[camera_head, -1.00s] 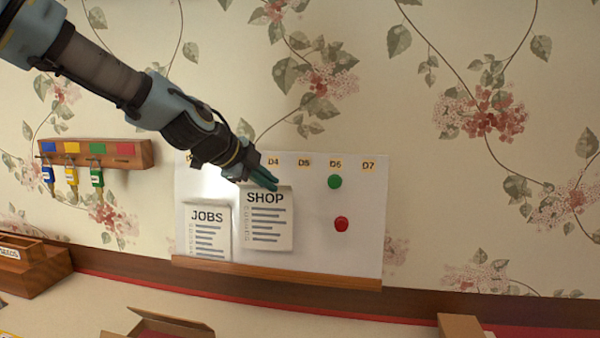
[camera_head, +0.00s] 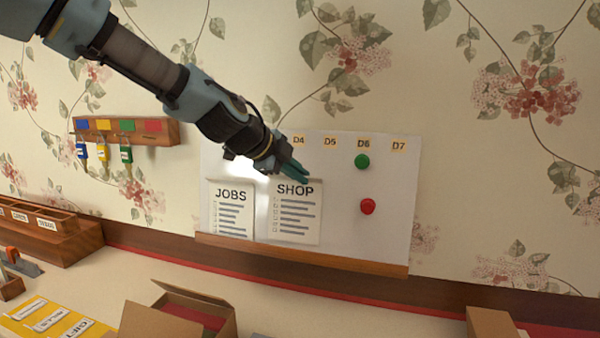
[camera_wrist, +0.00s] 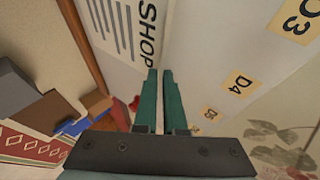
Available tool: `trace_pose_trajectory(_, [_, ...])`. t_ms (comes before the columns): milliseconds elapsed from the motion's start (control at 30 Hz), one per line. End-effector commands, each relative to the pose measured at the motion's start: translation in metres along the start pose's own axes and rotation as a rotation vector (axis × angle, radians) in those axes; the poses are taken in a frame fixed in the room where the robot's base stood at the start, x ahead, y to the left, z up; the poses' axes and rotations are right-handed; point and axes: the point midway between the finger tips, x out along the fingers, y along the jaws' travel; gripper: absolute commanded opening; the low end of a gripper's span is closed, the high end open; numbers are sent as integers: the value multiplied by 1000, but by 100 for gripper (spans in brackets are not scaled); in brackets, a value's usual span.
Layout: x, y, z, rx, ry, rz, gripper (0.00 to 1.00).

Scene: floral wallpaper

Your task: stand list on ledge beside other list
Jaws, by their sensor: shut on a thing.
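The SHOP list (camera_head: 295,218) is a white sheet with a bold heading and blue lines, upright against the white board. My gripper (camera_head: 299,178) is at its top edge, fingers shut on it. The SHOP list (camera_wrist: 122,32) also shows in the wrist view, by the teal fingertips (camera_wrist: 165,78). The JOBS list (camera_head: 231,212) stands on the wooden ledge (camera_head: 330,259) just left of the SHOP list. The SHOP list's lower edge is at or just above the ledge; I cannot tell whether it touches.
A green magnet (camera_head: 362,161) and a red magnet (camera_head: 367,206) are on the board to the right, with bare ledge below. A key rack (camera_head: 125,131) hangs at left. An open cardboard box (camera_head: 165,322) stands on the counter below.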

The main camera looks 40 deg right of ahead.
Motion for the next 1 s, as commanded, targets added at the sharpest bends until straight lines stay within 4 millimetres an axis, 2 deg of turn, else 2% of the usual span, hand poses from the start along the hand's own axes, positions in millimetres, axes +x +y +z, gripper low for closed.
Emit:
trace_pose_trajectory(367, [1, 2, 1, 0, 0, -1, 0])
trace_pose_trajectory(1000, [11, 24, 5, 5, -2, -7, 0])
